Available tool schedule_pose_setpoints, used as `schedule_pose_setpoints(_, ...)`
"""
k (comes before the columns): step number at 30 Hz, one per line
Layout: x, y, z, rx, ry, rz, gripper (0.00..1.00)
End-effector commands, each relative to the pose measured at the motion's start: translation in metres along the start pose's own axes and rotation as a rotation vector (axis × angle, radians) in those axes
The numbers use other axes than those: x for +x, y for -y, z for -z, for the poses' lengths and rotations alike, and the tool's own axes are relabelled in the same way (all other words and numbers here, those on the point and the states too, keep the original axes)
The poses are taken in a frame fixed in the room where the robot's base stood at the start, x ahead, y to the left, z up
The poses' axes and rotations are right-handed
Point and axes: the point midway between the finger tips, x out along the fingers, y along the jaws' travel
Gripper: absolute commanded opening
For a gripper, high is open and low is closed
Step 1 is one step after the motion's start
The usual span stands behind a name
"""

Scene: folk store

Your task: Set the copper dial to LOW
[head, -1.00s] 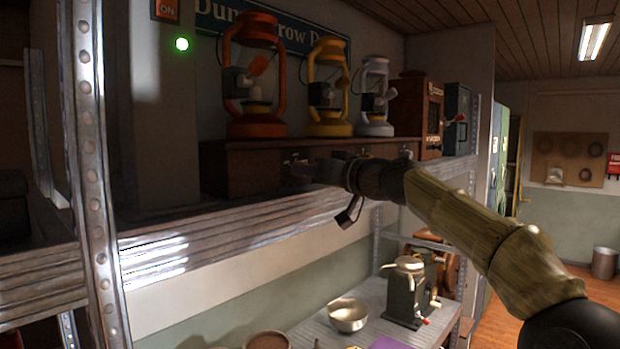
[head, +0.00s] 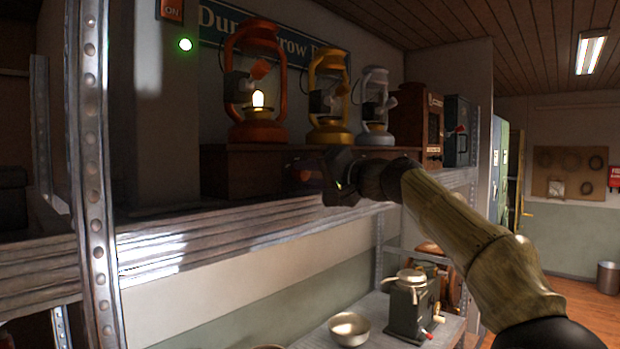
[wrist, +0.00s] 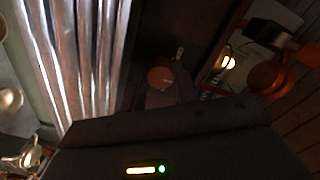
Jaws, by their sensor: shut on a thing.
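The copper dial (wrist: 160,77) is a round orange-brown disc on the dark front of a wooden box (head: 229,172) on the shelf; it shows between my fingers in the wrist view. My gripper (head: 300,176) is shut on the dial, and its hand hides most of the dial in the head view. An orange lantern (head: 283,96) on the box is lit, with a flame glowing at its wick; the glow also shows in the wrist view (wrist: 228,63). I cannot read any setting mark. A small pale mark (wrist: 180,53) sits near the dial.
A yellow lantern (head: 330,132) and a grey lantern (head: 375,135) stand unlit on the same box. The metal shelf edge (head: 230,225) runs just below my gripper. A shelf upright (head: 92,180) stands at left. A bowl (head: 349,330) and a grey machine (head: 408,308) are below.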

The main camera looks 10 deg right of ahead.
Motion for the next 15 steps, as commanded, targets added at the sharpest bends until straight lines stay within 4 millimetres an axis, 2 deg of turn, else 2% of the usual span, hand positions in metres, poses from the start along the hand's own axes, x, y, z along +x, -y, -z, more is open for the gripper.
schedule_pose_setpoints(15, -0.0002, -0.0006, 0.0006, 0.037, -0.001, -0.001, 0.08)
